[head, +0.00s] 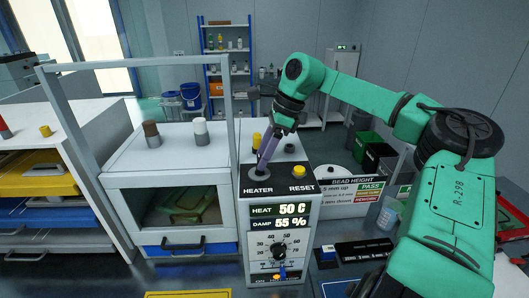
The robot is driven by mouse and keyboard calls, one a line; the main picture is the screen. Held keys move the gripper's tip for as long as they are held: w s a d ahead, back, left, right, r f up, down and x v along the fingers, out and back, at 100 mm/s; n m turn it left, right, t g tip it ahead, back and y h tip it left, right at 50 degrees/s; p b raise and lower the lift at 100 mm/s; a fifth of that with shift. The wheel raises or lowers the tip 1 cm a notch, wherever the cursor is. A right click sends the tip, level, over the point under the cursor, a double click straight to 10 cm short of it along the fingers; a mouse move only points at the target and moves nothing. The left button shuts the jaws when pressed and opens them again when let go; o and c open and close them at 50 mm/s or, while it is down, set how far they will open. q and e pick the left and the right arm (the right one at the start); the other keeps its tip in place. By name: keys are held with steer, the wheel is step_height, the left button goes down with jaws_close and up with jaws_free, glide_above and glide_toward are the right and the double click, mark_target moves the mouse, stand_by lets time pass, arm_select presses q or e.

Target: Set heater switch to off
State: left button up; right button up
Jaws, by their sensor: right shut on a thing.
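The control box (252,216) stands on the dark bench at the middle. Its black top bears the word HEATER at the left and RESET at the right. The heater switch (258,174) shows as a round grey base above the HEATER label. My right gripper (265,158) reaches down to it from the upper right, tilted, with its purple fingers shut on the switch. The fingers hide most of the switch's lever, so its exact setting cannot be read. The display (279,216) reads HEAT 50 C and DAMP 55 %. My left gripper is not in view.
A yellow reset button (299,171) sits close to the right gripper. The box front has a black dial (278,250) and a small blue lever (282,272). A glass-fronted chamber (157,215) stands to the left. A bead height sign (350,191) stands to the right.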

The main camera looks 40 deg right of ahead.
stand_by(0.5)
steer(key=o, duration=1.3)
steer(key=shift+o, duration=0.4)
steer(key=shift+w+a, duration=0.1)
steer(key=shift+w, duration=0.05)
steer(key=shift+r, duration=0.25)
steer(key=b+v, duration=0.1)
steer(key=v, duration=1.3)
